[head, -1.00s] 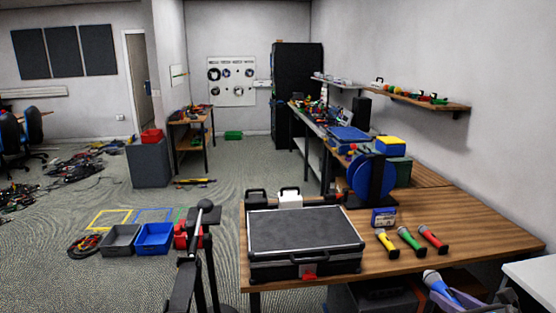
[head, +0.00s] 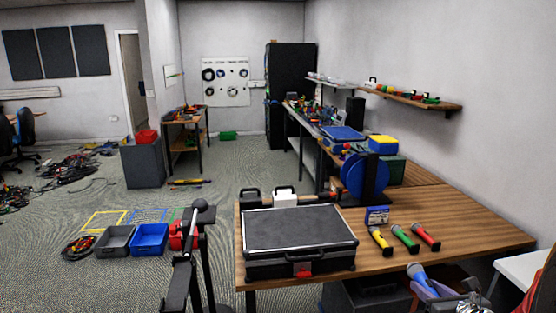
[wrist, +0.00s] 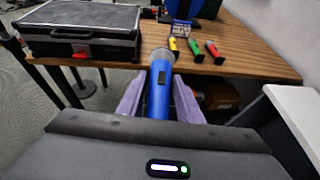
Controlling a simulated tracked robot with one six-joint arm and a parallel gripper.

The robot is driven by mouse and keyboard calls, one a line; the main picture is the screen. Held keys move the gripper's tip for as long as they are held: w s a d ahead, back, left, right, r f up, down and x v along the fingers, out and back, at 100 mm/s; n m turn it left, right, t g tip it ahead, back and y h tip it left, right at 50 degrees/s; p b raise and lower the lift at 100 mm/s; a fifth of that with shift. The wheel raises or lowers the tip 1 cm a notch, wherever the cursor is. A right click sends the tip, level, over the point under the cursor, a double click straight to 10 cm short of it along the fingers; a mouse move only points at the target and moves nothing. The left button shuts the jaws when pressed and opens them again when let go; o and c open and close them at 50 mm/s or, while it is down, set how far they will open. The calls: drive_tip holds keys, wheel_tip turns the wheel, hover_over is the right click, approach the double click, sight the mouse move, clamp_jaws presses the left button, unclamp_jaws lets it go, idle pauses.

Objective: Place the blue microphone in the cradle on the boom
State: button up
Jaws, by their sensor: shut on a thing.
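The blue microphone (wrist: 158,95) is held in my gripper (wrist: 158,100), with its grey head pointing away from the wrist. The gripper's pale purple fingers lie on both sides of its body. In the head view the microphone (head: 420,276) is at the lower right, in front of the table's edge, with my gripper (head: 426,288) around it. A black stand (head: 185,265) with a rounded dark top stands left of the table, probably the boom. I cannot make out its cradle clearly.
The wooden table (head: 455,232) carries a black case (head: 300,230), a yellow microphone (head: 380,241), a green microphone (head: 405,239), a red microphone (head: 426,237) and a blue reel (head: 365,177). A grey bin (head: 115,240) and a blue bin (head: 149,239) lie on the floor.

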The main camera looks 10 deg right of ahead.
drive_tip(key=w+a+f+n+y, duration=0.1)
drive_tip(key=w+a, duration=0.1)
drive_tip(key=a, duration=0.8)
drive_tip(key=w+a+f+n+y, duration=0.1)
drive_tip(key=w+a+n+y, duration=0.1)
drive_tip(key=a, duration=0.7)
drive_tip(key=w+a+f+n+y, duration=0.1)
drive_tip(key=w+a, duration=0.3)
drive_tip(key=a, duration=0.6)
drive_tip(key=shift+w+a+y, duration=0.15)
drive_tip(key=shift+a+y, duration=0.2)
drive_tip(key=shift+y, duration=0.25)
drive_tip(key=shift+a, duration=0.1)
